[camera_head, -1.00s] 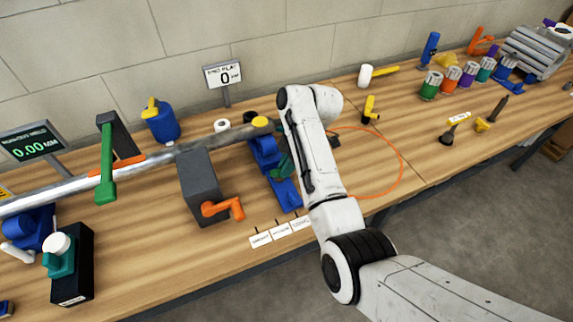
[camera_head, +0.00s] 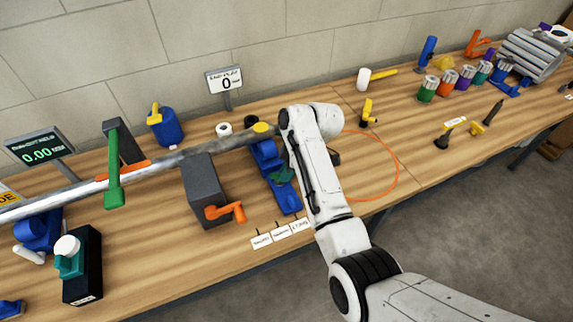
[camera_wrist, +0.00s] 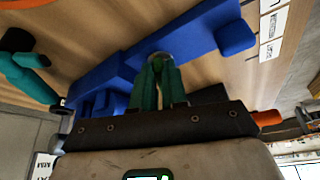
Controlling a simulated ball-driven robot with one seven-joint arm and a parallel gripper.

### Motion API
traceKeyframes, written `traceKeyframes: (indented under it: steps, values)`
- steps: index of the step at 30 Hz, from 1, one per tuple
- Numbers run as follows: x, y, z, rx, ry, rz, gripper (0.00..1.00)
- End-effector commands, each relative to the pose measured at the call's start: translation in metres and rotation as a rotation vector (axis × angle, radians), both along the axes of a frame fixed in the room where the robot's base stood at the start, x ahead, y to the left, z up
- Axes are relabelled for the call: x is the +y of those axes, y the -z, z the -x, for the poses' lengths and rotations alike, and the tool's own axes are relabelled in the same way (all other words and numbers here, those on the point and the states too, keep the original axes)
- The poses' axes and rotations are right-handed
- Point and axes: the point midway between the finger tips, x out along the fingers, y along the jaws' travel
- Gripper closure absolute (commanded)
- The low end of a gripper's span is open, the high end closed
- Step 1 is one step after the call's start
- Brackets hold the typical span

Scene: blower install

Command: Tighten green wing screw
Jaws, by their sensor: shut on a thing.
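My gripper (camera_wrist: 160,85) shows in the wrist view with its two teal fingers close together. Its tips are shut on a small rounded greenish piece (camera_wrist: 160,57), apparently the green wing screw, against the blue stand (camera_wrist: 110,68). The fingers hide most of that piece, so its wings and its turn angle cannot be told. In the head view the blue stand (camera_head: 267,158) is under the right end of the long metal shaft (camera_head: 200,152). Dark teal parts (camera_head: 283,174) show beside the stand, partly behind my arm.
A grey block with an orange crank (camera_head: 225,212) stands left of the blue stand. White label cards (camera_head: 281,232) lie at the bench's front edge. An orange ring (camera_head: 395,175) marks bare bench to the right. A teal-and-black part (camera_wrist: 30,72) is at left in the wrist view.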

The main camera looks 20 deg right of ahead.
Motion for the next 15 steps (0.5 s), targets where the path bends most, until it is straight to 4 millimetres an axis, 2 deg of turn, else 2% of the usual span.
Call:
traceKeyframes:
  steps: [1, 15]
  values:
    - [0.0004, -0.0050, 0.0021, 0.000, 0.043, 0.002, 1.00]
    - [0.0070, -0.0036, 0.0089, -0.001, 0.490, 0.002, 1.00]
